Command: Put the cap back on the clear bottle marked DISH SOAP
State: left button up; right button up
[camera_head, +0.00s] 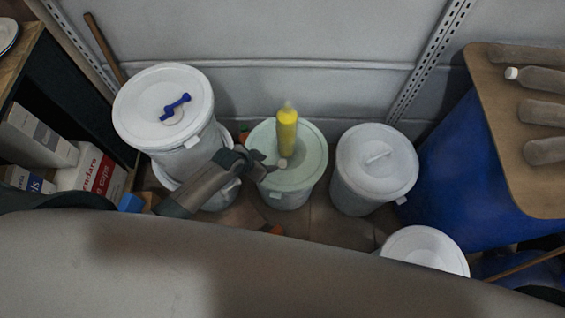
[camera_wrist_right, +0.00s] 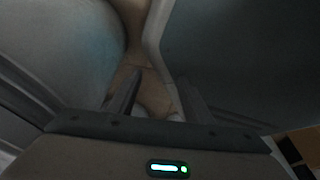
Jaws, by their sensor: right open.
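The clear bottle (camera_head: 287,130) with yellow contents stands upright on the pale green drum lid in the head view. Its pale top shows no distinct cap, and its marking cannot be read. A small whitish piece, perhaps the cap (camera_head: 282,163), is just in front of the bottle at my left gripper's tips. My left gripper (camera_head: 271,163) reaches in from the left over the lid; whether its fingers are closed on that piece cannot be told. My right gripper (camera_wrist_right: 155,98) is open in the right wrist view, with nothing seen between its fingers.
The pale green drum (camera_head: 312,166) stands between a white drum (camera_head: 140,105) with a blue item on its lid and another white drum (camera_head: 375,160). A blue drum (camera_head: 450,170) under a brown board stands right. Boxes (camera_head: 97,172) fill the left shelf. A wall is behind.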

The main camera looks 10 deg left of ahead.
aim_at(282, 164)
pick_arm(q)
jog(key=x, duration=0.4)
jog(key=shift+w+d+f, duration=0.15)
jog(key=shift+f, duration=0.15)
jog(key=shift+w+d+f, duration=0.15)
jog(key=shift+w+f, duration=0.15)
jog(key=shift+f, duration=0.25)
pick_arm(e)
jog(key=shift+w+a+r+t, duration=0.1)
jog(key=shift+w+a+t, duration=0.1)
jog(key=shift+w, duration=0.35)
jog(key=shift+w+a+r+t, duration=0.1)
jog(key=shift+w+a, duration=0.1)
jog(key=shift+w, duration=0.35)
jog(key=shift+s, duration=0.2)
